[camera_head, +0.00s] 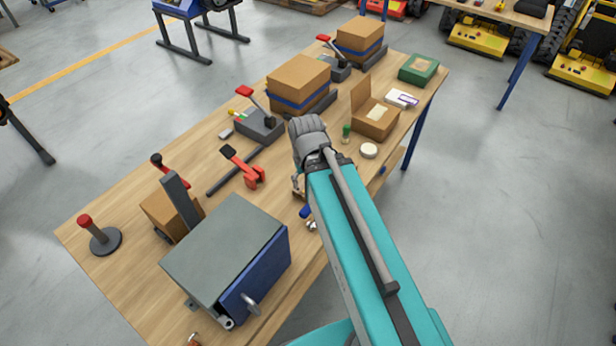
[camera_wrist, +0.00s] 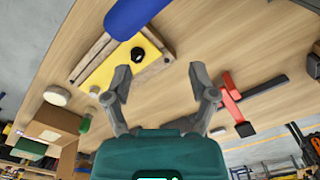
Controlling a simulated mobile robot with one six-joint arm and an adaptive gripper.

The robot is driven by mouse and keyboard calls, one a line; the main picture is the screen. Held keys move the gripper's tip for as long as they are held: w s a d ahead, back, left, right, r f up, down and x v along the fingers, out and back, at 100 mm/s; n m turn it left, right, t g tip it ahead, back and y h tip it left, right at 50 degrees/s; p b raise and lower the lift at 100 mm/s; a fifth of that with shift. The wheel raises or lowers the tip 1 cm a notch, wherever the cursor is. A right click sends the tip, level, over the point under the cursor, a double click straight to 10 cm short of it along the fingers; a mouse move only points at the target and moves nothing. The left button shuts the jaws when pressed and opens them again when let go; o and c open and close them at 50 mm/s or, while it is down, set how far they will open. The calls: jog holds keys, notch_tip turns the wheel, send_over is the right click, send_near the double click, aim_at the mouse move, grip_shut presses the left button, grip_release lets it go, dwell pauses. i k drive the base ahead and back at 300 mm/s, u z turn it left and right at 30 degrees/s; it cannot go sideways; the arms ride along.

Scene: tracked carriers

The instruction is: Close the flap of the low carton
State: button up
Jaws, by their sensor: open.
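The low carton (camera_head: 374,122) is a small brown box with a pale label, near the right edge of the bench in the head view. Its flap (camera_head: 361,92) stands raised at the left rear side. The carton also shows at the left edge of the wrist view (camera_wrist: 52,113), partly cut by other items. My gripper (camera_wrist: 160,78) is open and empty over the bench, its two fingers apart. It is well away from the carton. In the head view my arm hides most of the gripper.
A green stamp-like item (camera_head: 346,131) and a white disc (camera_head: 369,150) stand before the carton. A white packet (camera_head: 402,98) and green box (camera_head: 418,69) lie beyond. A large strapped carton (camera_head: 298,82) stands left.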

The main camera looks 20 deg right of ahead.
aim_at(361, 92)
jog(key=z, duration=2.5)
jog(key=i, duration=1.05)
jog(key=z, duration=0.05)
